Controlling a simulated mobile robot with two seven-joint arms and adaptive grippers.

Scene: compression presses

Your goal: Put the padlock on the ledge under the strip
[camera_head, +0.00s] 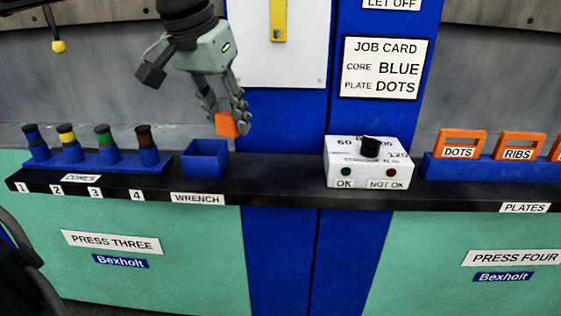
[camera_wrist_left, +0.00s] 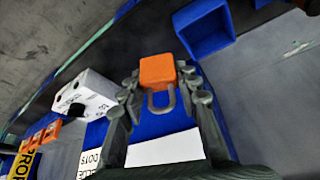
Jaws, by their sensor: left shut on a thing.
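The padlock (camera_head: 227,125) has an orange body and a grey shackle. My left gripper (camera_head: 232,113) is shut on it and holds it in the air above the dark ledge (camera_head: 270,192), just right of and above the blue open box. In the left wrist view the padlock (camera_wrist_left: 157,70) sits between the fingertips of my left gripper (camera_wrist_left: 160,84), its shackle pointing back toward the palm. A yellow strip (camera_head: 278,22) hangs on a white board above the ledge; its upper end is out of view. My right gripper is not in view.
The blue box (camera_head: 205,160) stands above the WRENCH label. A rack of capped cores (camera_head: 95,160) is to its left. A white torque box (camera_head: 368,162) with a black knob stands right, then orange plates (camera_head: 460,143). The ledge between blue box and torque box is clear.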

